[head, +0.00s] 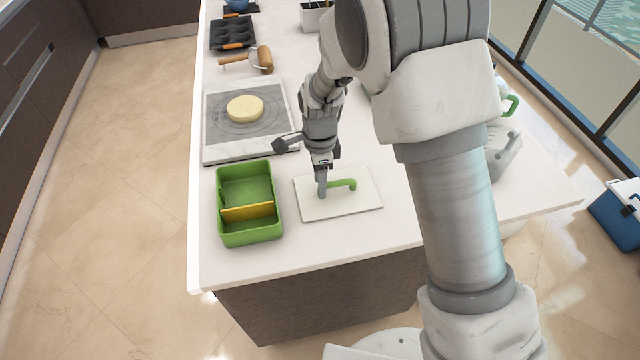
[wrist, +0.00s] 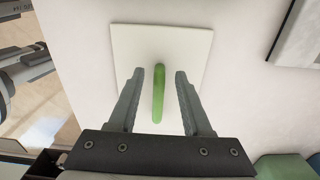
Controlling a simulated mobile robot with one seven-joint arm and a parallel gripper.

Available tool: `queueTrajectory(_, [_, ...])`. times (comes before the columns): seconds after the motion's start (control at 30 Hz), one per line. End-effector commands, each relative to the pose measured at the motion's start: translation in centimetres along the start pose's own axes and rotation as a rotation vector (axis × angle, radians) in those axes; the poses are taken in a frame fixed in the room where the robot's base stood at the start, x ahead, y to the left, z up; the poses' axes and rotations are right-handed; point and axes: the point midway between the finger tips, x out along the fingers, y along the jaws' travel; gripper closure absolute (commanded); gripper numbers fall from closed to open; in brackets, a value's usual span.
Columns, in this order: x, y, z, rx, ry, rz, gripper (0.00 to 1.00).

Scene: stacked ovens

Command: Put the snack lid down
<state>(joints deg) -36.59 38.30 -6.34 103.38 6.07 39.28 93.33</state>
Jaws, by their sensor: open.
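The snack lid (head: 352,205) is a flat white square plate with a green bar handle (head: 343,184). It lies flat on the white counter, right of the green snack box. In the wrist view the lid (wrist: 132,45) shows with its green handle (wrist: 158,92) between my fingers. My gripper (wrist: 160,80) is open, with a finger on each side of the handle and a visible gap to each. In the head view my gripper (head: 323,190) is low over the lid, at the handle's left end. The green snack box (head: 248,236) is open, with a yellow divider (head: 247,212).
A board with a grey mat (head: 222,137) and a round of dough (head: 245,109) lies behind the box. A rolling pin (head: 263,59) and a dark muffin tray (head: 232,33) are farther back. The counter's front edge is near the lid, with bare counter between.

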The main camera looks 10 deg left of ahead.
Motion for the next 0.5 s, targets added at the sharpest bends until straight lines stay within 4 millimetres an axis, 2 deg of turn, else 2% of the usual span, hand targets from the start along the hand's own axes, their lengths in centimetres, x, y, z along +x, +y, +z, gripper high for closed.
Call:
queueTrajectory(0.1, [-2.8,-0.1,0.0,-0.001,-0.001,-0.006,0.51])
queueTrajectory(0.3, [-7.1,-0.1,0.0,0.0,-0.001,-0.005,0.51])
queueTrajectory(0.5, [-9.7,0.0,0.0,0.0,0.0,-0.002,0.51])
